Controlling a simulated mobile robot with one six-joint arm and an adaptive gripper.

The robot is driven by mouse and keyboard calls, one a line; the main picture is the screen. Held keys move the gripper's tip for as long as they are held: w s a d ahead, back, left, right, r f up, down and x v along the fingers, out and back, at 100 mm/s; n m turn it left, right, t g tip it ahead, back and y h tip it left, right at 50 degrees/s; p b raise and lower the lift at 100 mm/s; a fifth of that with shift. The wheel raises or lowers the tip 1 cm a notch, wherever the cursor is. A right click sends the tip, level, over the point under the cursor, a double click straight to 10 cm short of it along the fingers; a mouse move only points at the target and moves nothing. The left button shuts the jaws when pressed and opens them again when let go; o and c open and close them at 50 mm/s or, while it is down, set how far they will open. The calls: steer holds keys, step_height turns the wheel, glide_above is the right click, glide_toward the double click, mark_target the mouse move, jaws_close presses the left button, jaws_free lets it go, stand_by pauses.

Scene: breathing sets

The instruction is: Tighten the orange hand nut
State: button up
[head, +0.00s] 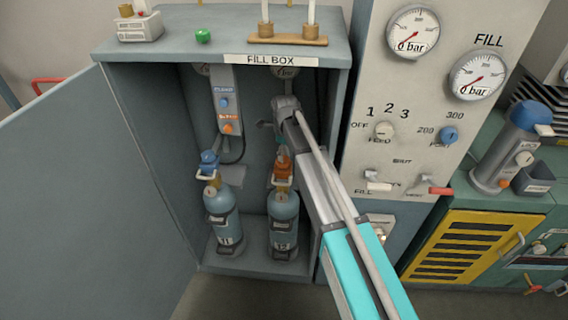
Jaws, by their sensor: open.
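The orange hand nut (283,167) sits at the top of the right blue cylinder (284,215), which stands upright inside the fill box. My arm reaches into the box from the lower right. My gripper (280,142) is at its end, just above the orange nut. The gripper is open, but its fingertips are small and partly hidden behind my arm. I cannot tell whether they touch the nut. The left cylinder (223,218) stands beside it with a blue top fitting (209,160).
The fill box door (85,170) stands open at the left. A control pendant (226,100) with a cable hangs on the back wall. The box's right wall is close beside my arm. A gauge panel (420,130) stands to the right. A green button (203,36) is on top of the box.

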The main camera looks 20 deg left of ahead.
mark_target(285, 160)
steer(key=shift+f+b, duration=1.5)
steer(key=shift+f, duration=0.3)
steer(key=c, duration=1)
